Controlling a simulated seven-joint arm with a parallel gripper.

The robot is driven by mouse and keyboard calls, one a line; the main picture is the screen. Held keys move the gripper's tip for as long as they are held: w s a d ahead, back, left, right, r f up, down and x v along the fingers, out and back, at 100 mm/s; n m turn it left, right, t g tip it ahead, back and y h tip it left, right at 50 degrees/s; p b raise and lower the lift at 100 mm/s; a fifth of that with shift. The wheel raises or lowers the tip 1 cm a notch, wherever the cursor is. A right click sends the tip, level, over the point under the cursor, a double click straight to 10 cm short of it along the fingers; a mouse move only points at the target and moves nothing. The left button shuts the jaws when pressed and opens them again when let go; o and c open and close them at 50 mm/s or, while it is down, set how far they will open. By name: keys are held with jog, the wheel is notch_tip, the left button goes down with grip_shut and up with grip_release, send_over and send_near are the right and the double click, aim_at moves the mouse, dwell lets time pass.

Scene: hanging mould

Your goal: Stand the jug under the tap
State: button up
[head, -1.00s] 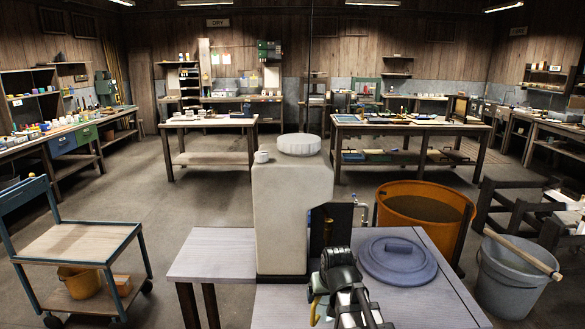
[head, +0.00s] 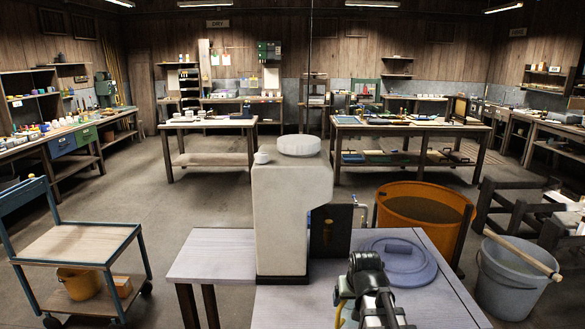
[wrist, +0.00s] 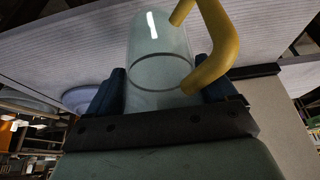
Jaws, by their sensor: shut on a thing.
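The jug (wrist: 160,50) is a clear, glassy cylinder with a yellow handle (wrist: 222,45). My gripper (wrist: 163,85) is shut on it, with a dark finger on each side. A small metal tap or pipe fitting with a blue part (head: 361,207) shows behind the table, right of a tall pale tank (head: 285,215). Its outlet cannot be made out. The jug is in front of and right of the tank.
The tank stands on a pale table (head: 215,255) beside a dark panel (head: 331,232). A round blue-grey lid (head: 398,262) lies on the table's right side. An orange tub (head: 422,207) and a grey bucket (head: 515,280) stand to the right. The table's left end is clear.

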jog(key=w+a+r+n+y, duration=0.1)
jog(key=w+a+r, duration=0.2)
jog(key=a, duration=0.8)
jog(key=w+a+r+n, duration=0.2)
jog(key=w+a, duration=0.2)
jog(key=a, duration=0.6)
jog(key=shift+s+a+f, duration=0.1)
jog(key=shift+s+f, duration=0.05)
jog(key=shift+f, duration=4.65)
jog(key=shift+f, duration=0.1)
jog(key=o, duration=0.9)
